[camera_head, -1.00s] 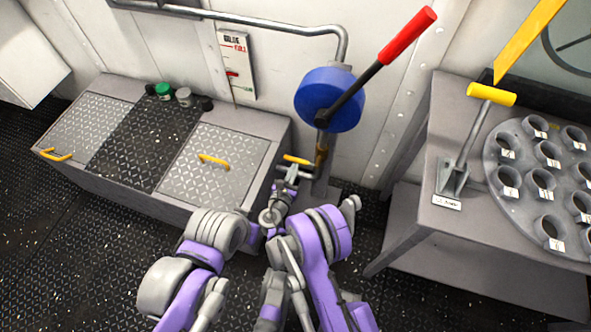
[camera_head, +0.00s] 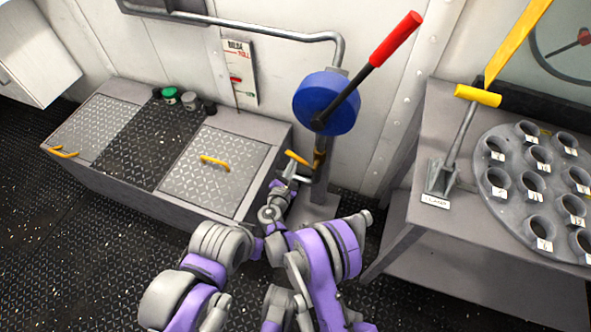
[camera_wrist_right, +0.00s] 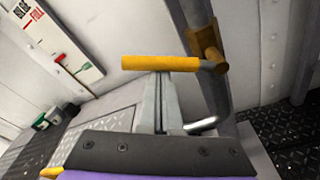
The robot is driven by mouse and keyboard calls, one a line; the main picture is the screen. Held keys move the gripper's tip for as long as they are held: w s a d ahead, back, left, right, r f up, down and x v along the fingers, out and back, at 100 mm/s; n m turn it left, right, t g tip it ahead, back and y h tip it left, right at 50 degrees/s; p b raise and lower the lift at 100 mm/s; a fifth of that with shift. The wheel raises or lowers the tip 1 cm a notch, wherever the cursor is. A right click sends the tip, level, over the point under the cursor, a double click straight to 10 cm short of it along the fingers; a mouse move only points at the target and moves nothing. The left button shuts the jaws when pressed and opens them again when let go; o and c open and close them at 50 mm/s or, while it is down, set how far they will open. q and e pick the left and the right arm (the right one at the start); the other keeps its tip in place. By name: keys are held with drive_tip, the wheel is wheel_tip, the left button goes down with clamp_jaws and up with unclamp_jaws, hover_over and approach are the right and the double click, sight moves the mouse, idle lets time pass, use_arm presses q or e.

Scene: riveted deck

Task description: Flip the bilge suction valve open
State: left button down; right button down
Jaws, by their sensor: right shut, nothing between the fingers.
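The bilge suction valve shows as a yellow lever (camera_head: 297,158) at the brass fitting on the pipe below the blue pump drum. In the right wrist view the yellow handle (camera_wrist_right: 160,63) lies across the picture, with the brass-coloured valve part (camera_wrist_right: 206,42) at its right. My right gripper (camera_head: 291,168) is shut and empty, just below the lever. In the right wrist view its closed fingers (camera_wrist_right: 159,82) point up at the handle's underside, and their tips appear very near or touching it. Contact cannot be told for certain. My left gripper is out of view.
The blue pump drum (camera_head: 326,103) with a red-gripped lever (camera_head: 396,39) stands above the valve. A grey locker (camera_head: 225,165) is to the left. A bench (camera_head: 425,225) with a yellow-handled lever (camera_head: 477,95) and a round holed plate (camera_head: 490,200) is right.

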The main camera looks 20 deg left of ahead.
sight(302, 160)
drive_tip(key=r+m, duration=0.1)
drive_tip(key=d+r+m, duration=0.1)
drive_tip(key=m, duration=0.1)
drive_tip(key=shift+r, duration=0.15)
drive_tip(key=d+r+m, duration=0.1)
drive_tip(key=m, duration=0.1)
drive_tip(key=d+m+t+y, duration=0.1)
drive_tip(key=m, duration=0.1)
drive_tip(key=shift+r, duration=0.4)
drive_tip(key=shift+d+r+m, duration=0.25)
drive_tip(key=shift+d+m, duration=0.05)
drive_tip(key=shift+d, duration=0.2)
drive_tip(key=shift+d+r+m, duration=0.2)
drive_tip(key=shift+d+m, duration=0.1)
drive_tip(key=shift+d, duration=0.35)
